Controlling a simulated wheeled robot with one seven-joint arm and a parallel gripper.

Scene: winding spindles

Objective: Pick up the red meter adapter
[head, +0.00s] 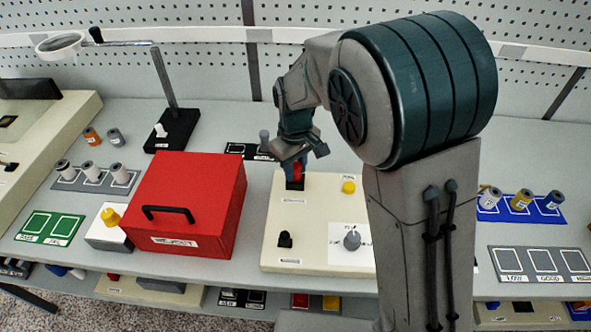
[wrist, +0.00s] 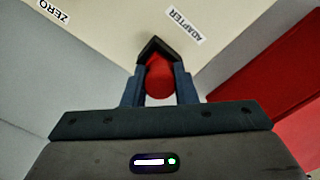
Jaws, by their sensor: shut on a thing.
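The red meter adapter (wrist: 160,82) is between the two fingers of my gripper (wrist: 159,88) in the wrist view, with a dark holder around its far side. A label reading ADAPTER lies beside it on the cream panel. In the head view my gripper (head: 295,160) points down at the back left of the cream panel (head: 275,225), and the red adapter (head: 297,172) shows between its fingers. My gripper is shut on the adapter. The adapter's lower end is hidden, so I cannot tell whether it touches the holder's bottom.
A red box (head: 190,205) with a black handle stands close left of the panel. The panel carries a yellow knob (head: 348,187), a black part (head: 285,240) and a grey dial (head: 352,240). Trays with spindles lie left and right.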

